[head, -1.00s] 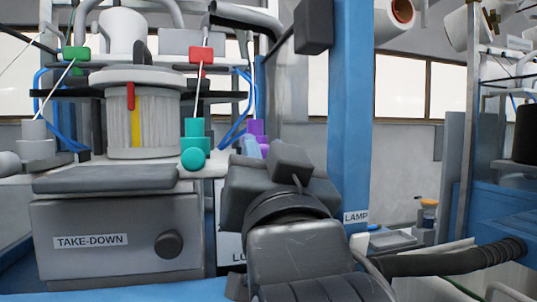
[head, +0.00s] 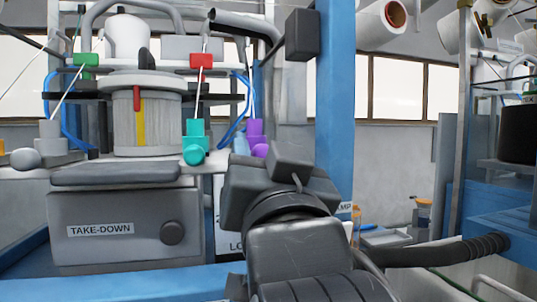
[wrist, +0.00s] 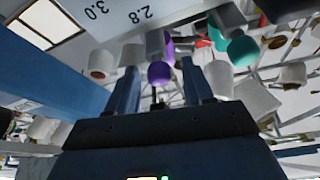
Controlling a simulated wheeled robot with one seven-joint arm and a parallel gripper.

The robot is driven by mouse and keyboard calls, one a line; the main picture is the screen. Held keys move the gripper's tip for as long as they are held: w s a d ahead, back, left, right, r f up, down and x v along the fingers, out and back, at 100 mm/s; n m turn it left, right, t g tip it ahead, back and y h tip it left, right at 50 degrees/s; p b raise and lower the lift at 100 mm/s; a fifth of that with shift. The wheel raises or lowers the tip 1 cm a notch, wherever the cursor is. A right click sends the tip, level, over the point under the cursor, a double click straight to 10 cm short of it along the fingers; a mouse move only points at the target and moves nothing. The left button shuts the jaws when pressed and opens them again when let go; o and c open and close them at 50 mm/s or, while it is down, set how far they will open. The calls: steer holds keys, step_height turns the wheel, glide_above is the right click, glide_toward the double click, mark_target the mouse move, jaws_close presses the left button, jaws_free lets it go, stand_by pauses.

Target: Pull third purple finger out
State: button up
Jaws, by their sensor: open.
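The purple finger (head: 255,130) stands at the right of the machine in the head view, with a round purple knob (head: 261,150) low on its front. In the wrist view the purple knob (wrist: 160,72) shows in line with the gap between my fingers, with its purple body behind it. My gripper (wrist: 161,70) is open, with one blue finger either side of that line. I cannot tell how far the knob is from the fingertips. In the head view my dark wrist hides the area below the purple finger. A teal finger (head: 195,135) with a round knob stands to its left.
The grey take-down box (head: 130,222) is at the lower left. A blue post (head: 336,110) rises right of my arm. In the wrist view a teal knob (wrist: 243,50) and a white rounded part (wrist: 219,77) are right of my fingers.

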steer(key=b+v, duration=0.1)
steer(key=v, duration=0.6)
steer(key=shift+s+f+b, duration=0.2)
steer(key=shift+s+b, duration=0.15)
steer(key=shift+d, duration=0.1)
